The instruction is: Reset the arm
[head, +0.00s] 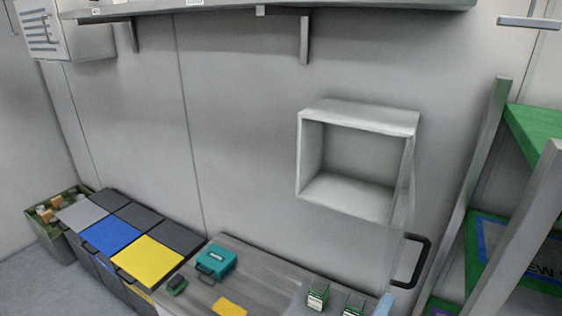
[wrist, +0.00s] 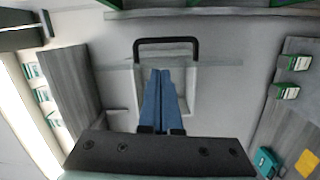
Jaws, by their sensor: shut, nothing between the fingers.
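My gripper (wrist: 159,74) shows in the wrist view with its two long blue fingers together and nothing between them. In the head view only a small blue tip of my gripper (head: 385,303) shows at the bottom edge; the rest of the arm is out of the picture. An empty white wall box (head: 360,112) hangs on the grey wall, with its clear door (head: 399,215) standing open. The door's black handle (head: 412,262) is just above and right of my fingertip in the head view. In the wrist view the handle (wrist: 167,42) lies just beyond the fingertips; I cannot tell the gap.
A grey table (head: 255,262) below holds a teal case (head: 216,262), a yellow item (head: 229,307) and small green-and-white boxes (head: 318,297). A green-shelved rack (head: 535,128) stands at right. Lidded bins (head: 110,235) stand left. A long shelf (head: 270,8) runs above.

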